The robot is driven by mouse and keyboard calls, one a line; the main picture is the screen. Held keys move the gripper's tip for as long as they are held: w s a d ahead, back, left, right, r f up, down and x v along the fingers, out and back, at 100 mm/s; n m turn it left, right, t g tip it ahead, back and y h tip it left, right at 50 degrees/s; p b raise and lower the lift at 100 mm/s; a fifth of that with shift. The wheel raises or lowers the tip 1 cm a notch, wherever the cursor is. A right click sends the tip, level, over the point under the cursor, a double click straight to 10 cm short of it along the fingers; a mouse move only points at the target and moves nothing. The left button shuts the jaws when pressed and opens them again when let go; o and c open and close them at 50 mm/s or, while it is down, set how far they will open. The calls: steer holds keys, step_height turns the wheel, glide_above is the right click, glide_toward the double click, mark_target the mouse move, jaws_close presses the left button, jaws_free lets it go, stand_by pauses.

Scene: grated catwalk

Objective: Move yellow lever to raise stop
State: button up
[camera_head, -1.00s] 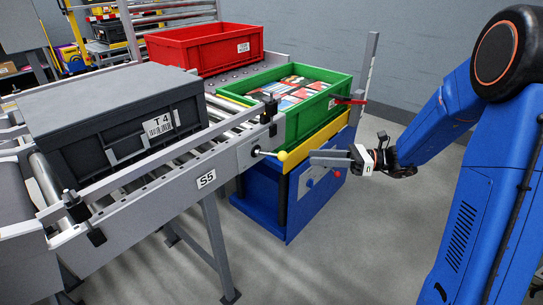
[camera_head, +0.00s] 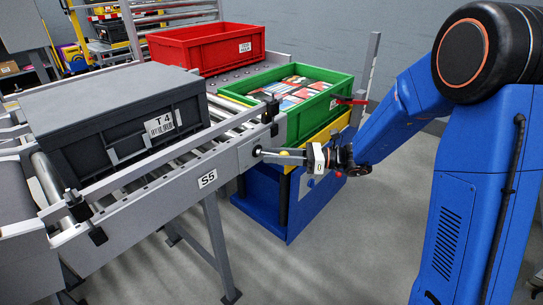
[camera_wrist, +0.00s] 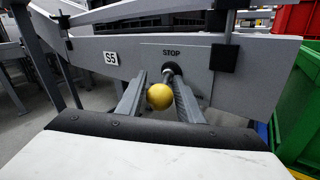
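The yellow lever knob (camera_wrist: 159,97) sits between the two fingers of my gripper (camera_wrist: 160,95) in the wrist view. A gap shows on the knob's left, so the fingers look open around it; whether the right finger touches it I cannot tell. The lever's dark pivot (camera_wrist: 172,69) is on the grey side plate under the word STOP. In the head view my gripper (camera_head: 281,155) reaches left to the plate, with the yellow knob (camera_head: 284,153) partly hidden by the fingers. The stop itself I cannot make out clearly.
A green crate (camera_head: 339,98) of packets stands on the blue-and-yellow lift (camera_head: 262,201), close behind my gripper. A dark T4 box (camera_head: 58,152) rests on the conveyor (camera_head: 150,199). A red crate (camera_head: 189,54) stands further back. The floor (camera_head: 335,265) in front is clear.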

steer(key=shift+a, duration=0.55)
